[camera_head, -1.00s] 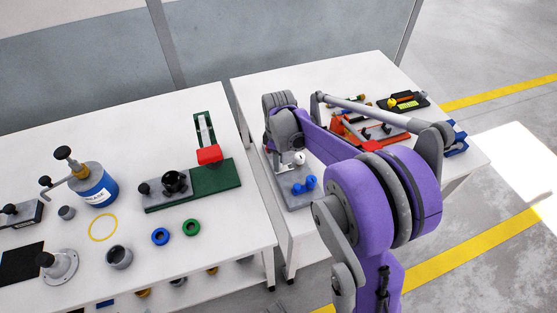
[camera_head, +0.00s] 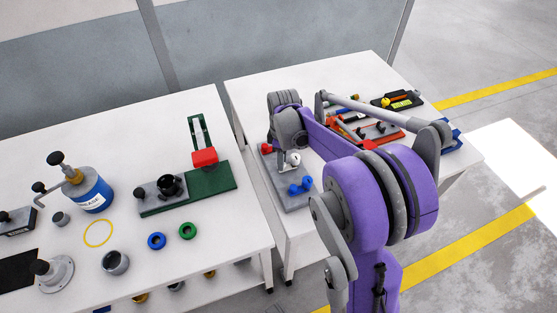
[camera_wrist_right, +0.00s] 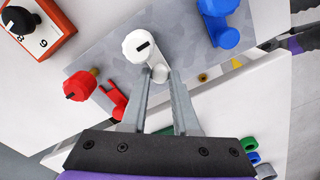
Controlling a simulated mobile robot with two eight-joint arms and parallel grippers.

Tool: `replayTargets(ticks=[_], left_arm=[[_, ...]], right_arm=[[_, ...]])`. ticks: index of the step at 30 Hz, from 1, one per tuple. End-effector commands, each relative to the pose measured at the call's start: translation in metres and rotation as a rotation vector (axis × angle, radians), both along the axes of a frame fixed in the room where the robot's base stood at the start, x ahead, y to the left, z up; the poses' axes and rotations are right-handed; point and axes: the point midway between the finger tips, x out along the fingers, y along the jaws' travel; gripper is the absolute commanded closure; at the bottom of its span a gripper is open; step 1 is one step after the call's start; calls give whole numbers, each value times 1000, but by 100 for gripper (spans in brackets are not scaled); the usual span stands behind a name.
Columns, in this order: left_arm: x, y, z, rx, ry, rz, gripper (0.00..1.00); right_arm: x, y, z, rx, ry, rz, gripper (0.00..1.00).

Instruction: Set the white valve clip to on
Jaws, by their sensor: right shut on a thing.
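The white valve clip (camera_wrist_right: 138,46) stands on a grey plate (camera_wrist_right: 95,55), between a red valve (camera_wrist_right: 82,85) and a blue valve (camera_wrist_right: 228,36). It has a round white knob with a black mark and a small rounded end (camera_wrist_right: 159,73). My right gripper (camera_wrist_right: 162,80) is shut on the white clip at that rounded end, a finger on each side. In the head view the white clip (camera_head: 294,159) is partly hidden by my right gripper (camera_head: 284,166). The blue valve (camera_head: 300,186) is in front and the red valve (camera_head: 266,148) behind. My left gripper is out of view.
An orange box with a black dial (camera_wrist_right: 20,20) is close to the plate. A red tray of tools (camera_head: 375,130) lies farther right on the same table. The left table (camera_head: 220,235) holds a blue bottle (camera_head: 93,195) and a green fixture (camera_head: 208,180). A gap separates the tables.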

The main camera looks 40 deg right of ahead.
Motion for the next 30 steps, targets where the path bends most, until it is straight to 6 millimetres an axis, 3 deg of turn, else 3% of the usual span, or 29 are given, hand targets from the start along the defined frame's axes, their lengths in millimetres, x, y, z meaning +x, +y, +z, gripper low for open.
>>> replayTargets(ticks=[1,2,6,18,30], left_arm=[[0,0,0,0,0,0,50],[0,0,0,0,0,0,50],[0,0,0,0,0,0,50],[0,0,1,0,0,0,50],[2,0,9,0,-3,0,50]], right_arm=[[-1,-4,1,-8,1,-3,100],[-1,-4,1,-10,1,-3,68],[-1,-4,1,-8,1,-3,43],[0,-2,7,-6,1,-2,41],[-1,-2,82,-6,1,-3,41]])
